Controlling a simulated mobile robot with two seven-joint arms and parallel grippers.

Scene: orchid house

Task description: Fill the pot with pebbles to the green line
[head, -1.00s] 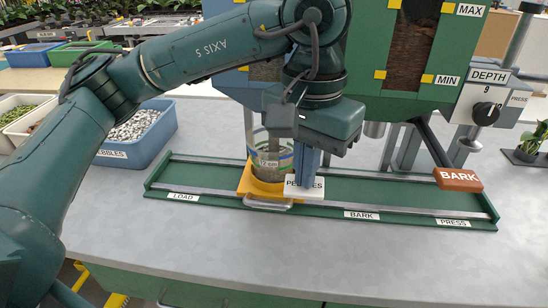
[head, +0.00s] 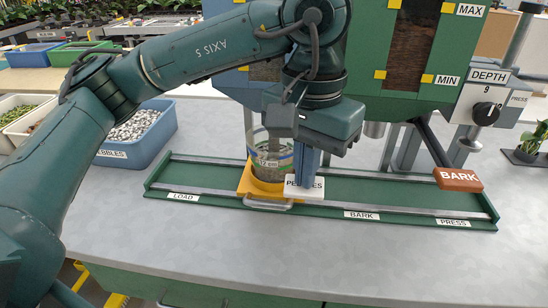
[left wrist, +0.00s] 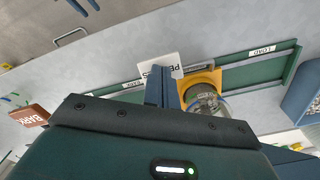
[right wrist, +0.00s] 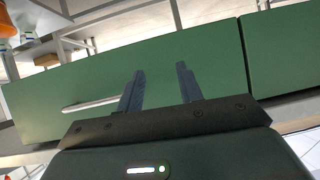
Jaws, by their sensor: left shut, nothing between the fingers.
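The clear pot (head: 272,158) with a green line and a cm label stands upright in a yellow holder (head: 247,182) on the green rail track. Grey material shows inside it; its level against the line is hard to read. The pot also shows in the left wrist view (left wrist: 205,101). My left gripper (head: 305,178) is shut and points down at the white PEBBLES plate (head: 291,189), covering part of its lettering. Whether the fingertips press it, I cannot tell. My right gripper (right wrist: 160,70) is open and empty, in front of a green cabinet.
A blue bin of pebbles (head: 158,150) stands left of the track (head: 400,193), which has LOAD, BARK and PRESS labels. A brown BARK plate (head: 459,180) and a DEPTH dial (head: 486,113) set to 9 are at right. The front counter (head: 250,248) is clear.

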